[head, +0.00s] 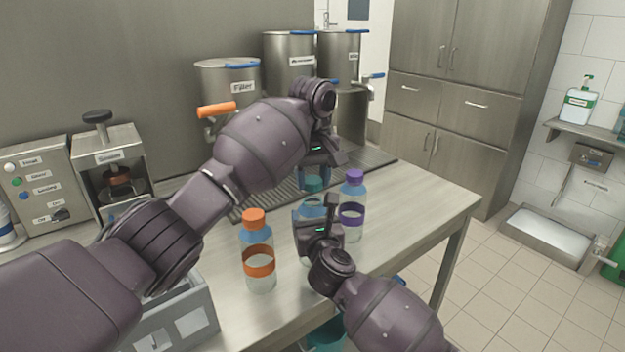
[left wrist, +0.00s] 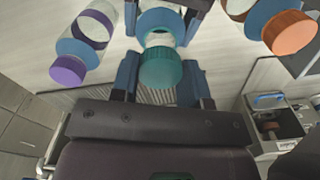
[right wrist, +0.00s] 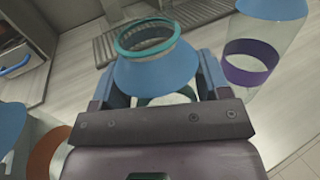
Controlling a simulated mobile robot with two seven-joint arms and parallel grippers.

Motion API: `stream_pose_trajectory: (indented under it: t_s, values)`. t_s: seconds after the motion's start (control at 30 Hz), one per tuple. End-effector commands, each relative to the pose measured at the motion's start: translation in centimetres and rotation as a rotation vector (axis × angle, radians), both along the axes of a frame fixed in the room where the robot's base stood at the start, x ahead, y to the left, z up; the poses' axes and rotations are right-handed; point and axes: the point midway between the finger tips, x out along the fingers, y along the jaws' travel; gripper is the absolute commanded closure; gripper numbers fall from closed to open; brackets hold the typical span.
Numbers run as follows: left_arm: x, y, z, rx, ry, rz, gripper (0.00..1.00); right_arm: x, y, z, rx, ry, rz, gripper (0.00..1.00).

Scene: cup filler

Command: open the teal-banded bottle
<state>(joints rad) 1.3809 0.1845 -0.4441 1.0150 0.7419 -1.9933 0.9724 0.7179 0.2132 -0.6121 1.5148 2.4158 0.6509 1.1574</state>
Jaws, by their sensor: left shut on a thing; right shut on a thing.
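The teal-banded bottle (head: 312,208) stands upright on the table, with a clear body and blue shoulder. My right gripper (head: 315,218) is shut around its body. In the right wrist view the bottle (right wrist: 155,72) shows a teal-rimmed, uncapped mouth. The teal cap (head: 314,184) is just above the bottle, and my left gripper (head: 318,170) is shut on it from above. In the left wrist view the cap (left wrist: 160,68) sits between the fingers, with the pale bottle mouth (left wrist: 158,38) behind it. The teal band is mostly hidden by my right gripper.
An orange-capped bottle (head: 257,255) stands to the left and a purple-capped bottle (head: 352,205) close to the right. A grey crate (head: 178,312) is at the front left. Steel dispensers (head: 228,85) and a drain grate (head: 265,203) are behind. The table's right edge is nearby.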

Motion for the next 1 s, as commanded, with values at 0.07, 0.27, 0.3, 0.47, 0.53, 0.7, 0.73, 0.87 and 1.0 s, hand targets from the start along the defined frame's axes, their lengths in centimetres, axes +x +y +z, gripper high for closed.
stream_pose_trajectory:
  t_s: [0.07,0.27,0.3,0.47,0.53,0.7,0.73,0.87,1.0]
  values:
    - [0.1,0.0,1.1,0.0,-0.004,0.001,0.87,0.0,0.0,0.0,0.0,0.0,0.0,0.97]
    - [0.1,0.1,3.1,0.002,-0.004,0.0,0.87,0.0,0.0,0.0,0.0,0.0,0.0,0.97]
    - [0.0,0.1,3.3,0.003,-0.002,0.001,0.87,0.0,0.0,0.0,0.0,0.0,0.0,0.97]
    - [0.0,0.0,3.5,0.001,-0.001,0.001,0.87,0.0,0.0,0.0,0.0,0.0,0.0,0.97]
    - [0.0,0.0,3.5,0.001,-0.001,0.001,0.87,0.0,0.0,0.0,0.0,0.0,0.0,0.97]
    - [0.0,0.0,3.5,0.0,-0.001,0.0,0.87,0.0,0.0,0.0,0.0,0.0,0.0,0.12]
    - [0.0,0.0,3.5,0.0,-0.001,0.0,0.87,0.0,0.0,0.0,0.0,0.0,0.0,0.07]
    - [0.0,0.0,3.5,0.0,-0.001,0.0,0.87,0.0,0.0,0.0,0.0,0.0,0.0,0.01]
    - [0.0,0.0,3.5,0.0,-0.001,0.0,0.87,0.0,0.0,0.0,0.0,0.0,0.0,0.01]
